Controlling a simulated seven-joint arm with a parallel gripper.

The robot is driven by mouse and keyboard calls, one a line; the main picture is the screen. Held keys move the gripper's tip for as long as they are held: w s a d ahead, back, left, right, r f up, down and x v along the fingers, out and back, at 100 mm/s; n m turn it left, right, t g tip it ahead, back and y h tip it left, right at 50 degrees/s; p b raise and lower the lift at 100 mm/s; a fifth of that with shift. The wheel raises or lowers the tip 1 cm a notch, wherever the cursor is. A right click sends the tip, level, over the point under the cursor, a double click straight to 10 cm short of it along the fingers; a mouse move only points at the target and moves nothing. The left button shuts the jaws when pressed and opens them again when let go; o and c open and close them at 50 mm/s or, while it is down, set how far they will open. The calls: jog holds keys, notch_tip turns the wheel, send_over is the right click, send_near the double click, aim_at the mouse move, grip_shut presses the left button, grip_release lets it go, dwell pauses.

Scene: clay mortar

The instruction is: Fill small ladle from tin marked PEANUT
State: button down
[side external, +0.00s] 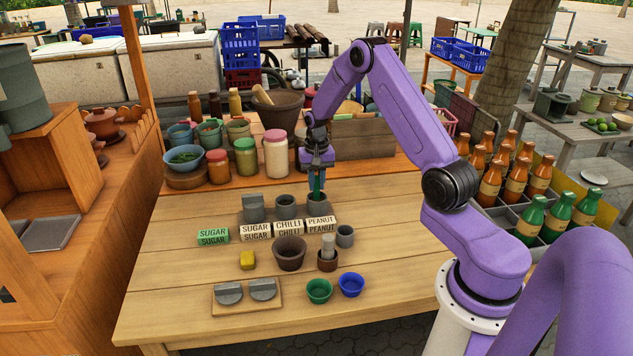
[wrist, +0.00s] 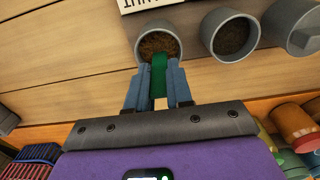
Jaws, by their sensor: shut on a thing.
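My gripper (side external: 317,172) points down over the grey tin (side external: 319,208) that stands behind the block marked PEANUT (side external: 321,225). My gripper, also in the wrist view (wrist: 158,100), is shut on the small ladle's green handle (wrist: 158,72). The handle reaches down to the near rim of the tin, which shows from above in the wrist view (wrist: 142,33). Brown crumbly peanut (wrist: 157,43) lies inside the tin. The ladle's bowl cannot be made out, so I cannot tell whether it holds anything.
The CHILLI tin (side external: 285,203) and a lidded SUGAR tin (side external: 252,208) stand left of the peanut tin. A clay mortar (side external: 290,253), a small brown pot with a pestle (side external: 327,258), and green (side external: 319,290) and blue (side external: 351,284) bowls stand nearer the front. Jars (side external: 276,153) stand behind.

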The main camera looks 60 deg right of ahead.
jog(key=shift+r, duration=3.25)
